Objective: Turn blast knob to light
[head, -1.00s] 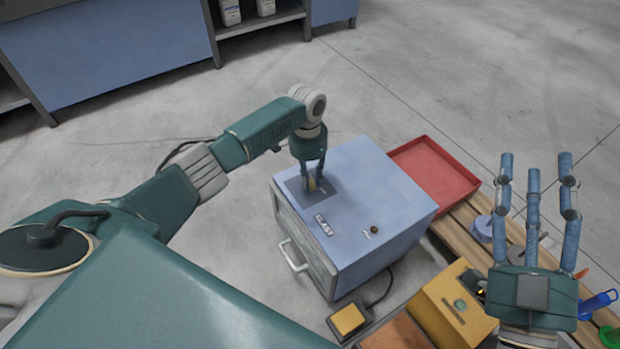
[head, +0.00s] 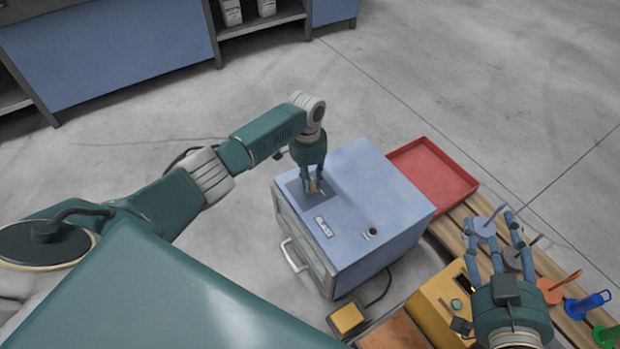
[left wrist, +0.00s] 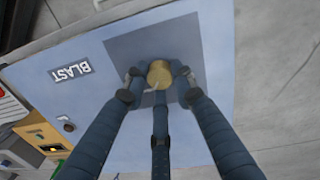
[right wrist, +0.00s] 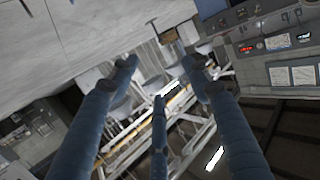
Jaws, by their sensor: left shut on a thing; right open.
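The blast cabinet (head: 375,190) is a pale blue box with a "BLAST" label (head: 324,227) on its top. A brass knob (left wrist: 159,74) sits on a darker square panel (left wrist: 126,46) beside that label. My left gripper (head: 312,186) comes down from above and is shut on the knob, its fingers around it in the left wrist view. A thin pale pointer shows by the knob; its exact setting is hard to read. A small dark round indicator (head: 373,231) is on the cabinet top. My right gripper (head: 497,232) is open and empty, over the bench at the right.
A red tray (head: 433,171) lies behind the cabinet on a wooden bench (head: 456,214). A yellow box (head: 437,302), an orange disc (head: 551,291), a blue item (head: 582,306) and a green one (head: 606,335) are near my right gripper. A yellow pedal (head: 347,318) is on the floor.

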